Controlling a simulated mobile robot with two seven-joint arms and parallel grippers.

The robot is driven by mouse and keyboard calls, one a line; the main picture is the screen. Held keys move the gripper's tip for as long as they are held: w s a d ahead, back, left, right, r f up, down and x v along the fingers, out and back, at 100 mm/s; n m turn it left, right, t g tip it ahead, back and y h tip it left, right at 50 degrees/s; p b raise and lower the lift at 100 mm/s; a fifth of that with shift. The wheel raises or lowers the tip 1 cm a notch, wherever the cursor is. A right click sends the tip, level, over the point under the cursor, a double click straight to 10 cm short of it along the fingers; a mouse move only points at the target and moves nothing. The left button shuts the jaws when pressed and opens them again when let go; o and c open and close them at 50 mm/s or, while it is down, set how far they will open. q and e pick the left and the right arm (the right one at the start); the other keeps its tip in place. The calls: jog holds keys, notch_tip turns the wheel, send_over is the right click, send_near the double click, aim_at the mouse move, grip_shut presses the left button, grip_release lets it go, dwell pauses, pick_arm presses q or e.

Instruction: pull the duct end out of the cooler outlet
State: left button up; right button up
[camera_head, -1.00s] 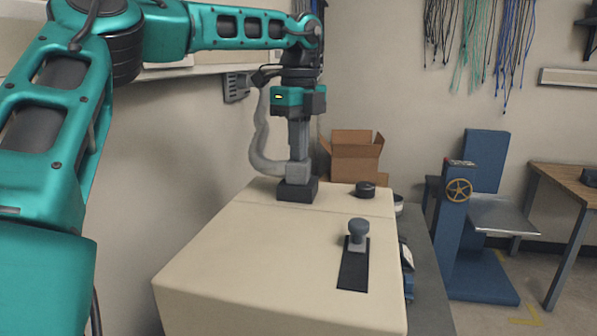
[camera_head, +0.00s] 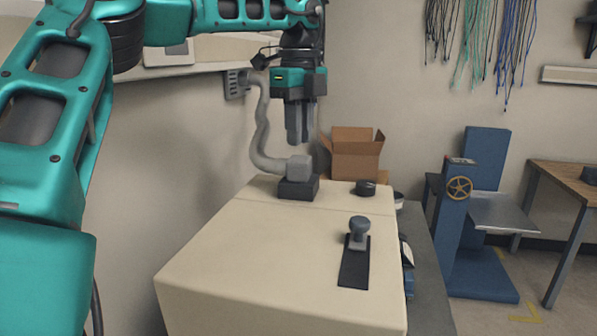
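The duct end (camera_head: 299,167) is a grey block on a ribbed grey duct (camera_head: 262,130). It sits at the black cooler outlet (camera_head: 298,189) on top of the beige cooler (camera_head: 270,245); how deep it sits cannot be told. The duct loops up to a grey wall vent (camera_head: 236,86). My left gripper (camera_head: 300,141) points down above the duct end, with a visible gap below its fingertips. Its two fingers show apart, with nothing between them. My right gripper is not in view.
A grey knob (camera_head: 359,230) on a black plate (camera_head: 354,268) and a dark round cap (camera_head: 365,188) stand on the cooler top. An open cardboard box (camera_head: 355,160) is behind. A blue stand with a handwheel (camera_head: 459,188) is at right.

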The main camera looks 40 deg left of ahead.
aim_at(299, 158)
pick_arm(q)
jog(key=shift+o, duration=0.6)
notch_tip(299, 158, up, 8)
jog(key=shift+f, duration=0.2)
